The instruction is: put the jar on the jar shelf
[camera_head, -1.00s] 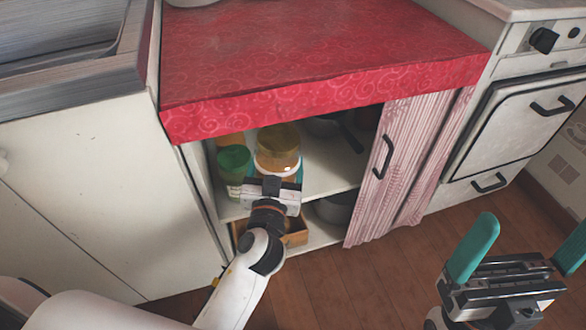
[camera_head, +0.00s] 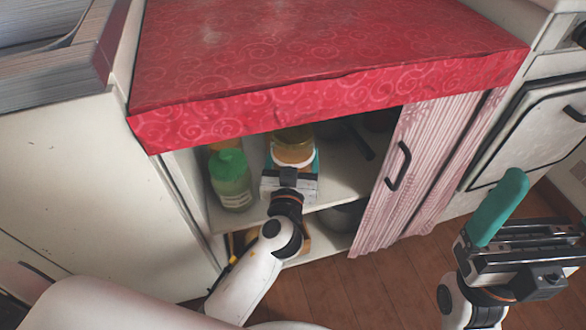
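The amber jar (camera_head: 293,146) stands upright inside the open cabinet, its top close under the counter edge. My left gripper (camera_head: 291,165) reaches in from the front with its teal fingers on both sides of the jar, shut on it. The gripper body hides the jar's base, so I cannot tell whether it touches the shelf (camera_head: 345,178). A green-capped bottle (camera_head: 231,182) stands on this upper shelf, left of the jar. My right gripper (camera_head: 545,215) is outside at the lower right, empty and open; its far finger is cut off by the frame.
The red oilcloth counter (camera_head: 320,60) overhangs the opening. A pink curtain-like door (camera_head: 405,180) with a dark handle bounds it on the right. A yellow-orange item (camera_head: 212,148) is behind the bottle, and a dark-handled pan (camera_head: 358,138) is at the back right. A pot (camera_head: 343,215) sits below.

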